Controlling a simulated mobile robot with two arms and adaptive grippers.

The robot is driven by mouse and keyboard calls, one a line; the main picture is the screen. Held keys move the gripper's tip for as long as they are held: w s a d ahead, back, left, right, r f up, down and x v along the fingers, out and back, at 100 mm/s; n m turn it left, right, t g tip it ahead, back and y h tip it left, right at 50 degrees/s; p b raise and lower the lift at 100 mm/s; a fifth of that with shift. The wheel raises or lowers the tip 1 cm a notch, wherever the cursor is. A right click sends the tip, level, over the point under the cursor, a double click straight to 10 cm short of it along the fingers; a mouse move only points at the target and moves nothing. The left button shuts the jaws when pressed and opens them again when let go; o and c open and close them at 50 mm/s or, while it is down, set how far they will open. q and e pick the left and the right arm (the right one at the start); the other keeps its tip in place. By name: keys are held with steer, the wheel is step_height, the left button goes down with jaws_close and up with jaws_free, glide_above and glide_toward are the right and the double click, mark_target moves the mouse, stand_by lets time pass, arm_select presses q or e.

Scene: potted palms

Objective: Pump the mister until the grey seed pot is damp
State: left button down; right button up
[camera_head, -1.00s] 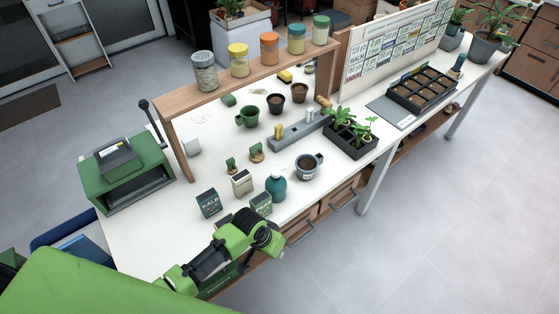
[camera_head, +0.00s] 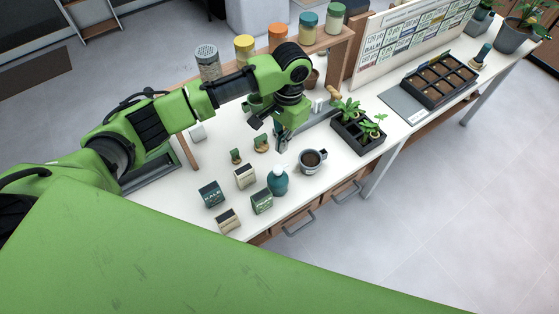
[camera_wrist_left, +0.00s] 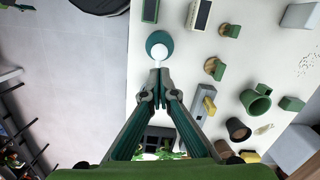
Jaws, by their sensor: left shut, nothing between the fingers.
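The mister, a teal bottle (camera_head: 278,182) with a white pump top, stands upright near the front edge of the table. It also shows in the left wrist view (camera_wrist_left: 151,41), with its white top pointing at my fingertips. The grey seed pot (camera_head: 312,168), a mug-like pot with dark soil, stands just right of the mister. I cannot tell whether its soil is damp, and I cannot make it out in the left wrist view. My left gripper (camera_head: 280,145) is shut and empty, pointing down above the mister's top, apparently apart from it. My right gripper is out of view.
Several seed packets (camera_head: 245,176) stand left of the mister. A black tray of seedlings (camera_head: 362,146) is right of the pot. Green-topped wooden pieces (camera_head: 262,145) and a grey block (camera_wrist_left: 196,103) lie nearby. A wooden shelf (camera_head: 334,45) with jars runs behind my arm.

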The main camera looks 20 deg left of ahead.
mark_target(279, 167)
arm_select(q)
steer(key=shift+s, duration=0.15)
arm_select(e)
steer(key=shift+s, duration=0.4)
arm_select(q)
steer(key=shift+f, duration=0.55)
steer(key=f, duration=0.5)
steer(key=shift+s+a+f, duration=0.2)
steer(key=shift+s+f, duration=0.05)
steer(key=shift+f, duration=0.15)
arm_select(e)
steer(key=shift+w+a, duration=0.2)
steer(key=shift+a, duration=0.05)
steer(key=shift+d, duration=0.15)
arm_select(q)
step_height(279, 167, down, 2)
steer(key=shift+f+b, duration=0.15)
steer(key=shift+b, duration=0.45)
steer(key=shift+w+d+r, duration=0.3)
steer(key=shift+w+d, duration=0.05)
steer(key=shift+w, duration=0.35)
steer(key=shift+w+d+r, duration=0.3)
steer(key=shift+w+d, duration=0.05)
steer(key=shift+w, duration=0.35)
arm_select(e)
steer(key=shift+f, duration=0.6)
